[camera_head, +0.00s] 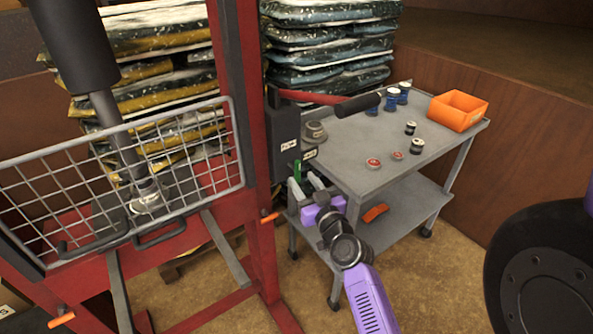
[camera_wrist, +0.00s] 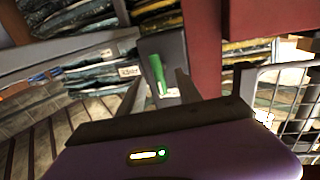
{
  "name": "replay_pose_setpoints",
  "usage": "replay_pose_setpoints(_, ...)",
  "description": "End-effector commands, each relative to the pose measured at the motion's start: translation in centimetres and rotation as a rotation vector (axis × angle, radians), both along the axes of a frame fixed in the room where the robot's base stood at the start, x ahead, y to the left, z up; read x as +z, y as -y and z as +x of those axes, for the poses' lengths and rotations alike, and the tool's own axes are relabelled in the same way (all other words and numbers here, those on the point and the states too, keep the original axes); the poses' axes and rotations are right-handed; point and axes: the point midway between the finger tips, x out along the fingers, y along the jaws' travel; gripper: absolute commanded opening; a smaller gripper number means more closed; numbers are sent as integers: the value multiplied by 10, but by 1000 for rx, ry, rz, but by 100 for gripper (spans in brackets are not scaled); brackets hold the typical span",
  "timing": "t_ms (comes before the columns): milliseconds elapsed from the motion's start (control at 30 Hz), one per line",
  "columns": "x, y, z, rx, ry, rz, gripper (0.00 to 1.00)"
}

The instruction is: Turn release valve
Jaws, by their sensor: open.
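The green release valve (camera_head: 297,172) is a small upright lever low on the black pump unit (camera_head: 283,132), beside the red press frame. It also shows in the wrist view (camera_wrist: 156,70), standing near a white label. My gripper (camera_head: 304,182) is open and empty, just in front of the valve. In the wrist view the green valve appears between the two fingers of my gripper (camera_wrist: 157,86), a little beyond them. I cannot tell whether either finger touches it.
A red pump lever with a black grip (camera_head: 357,106) sticks out over the grey cart (camera_head: 345,150). An orange bin (camera_head: 458,110) and small parts stand on the cart. The red frame (camera_head: 255,200) and wire guard (camera_head: 190,165) are at left. Stacked bags (camera_head: 330,45) stand behind.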

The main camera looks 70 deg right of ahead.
Motion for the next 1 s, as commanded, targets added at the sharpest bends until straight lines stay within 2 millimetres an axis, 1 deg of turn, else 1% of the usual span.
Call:
replay_pose_setpoints(33, 3, 7, 7, 0, 1, -1, 41)
replay_pose_setpoints(100, 4, 14, 15, -1, 1, -1, 41)
replay_pose_setpoints(300, 2, 30, 31, -1, 0, 0, 41)
replay_pose_setpoints(433, 1, 34, 36, 0, 0, 0, 41)
replay_pose_setpoints(667, 0, 34, 37, 0, 1, 1, 41)
replay_pose_setpoints(700, 0, 34, 37, 0, 1, 1, 39)
replay_pose_setpoints(767, 0, 34, 37, 0, 1, 1, 28)
replay_pose_setpoints(900, 0, 34, 37, 0, 0, 0, 0)
replay_pose_setpoints(1000, 0, 34, 37, -1, 0, 0, 0)
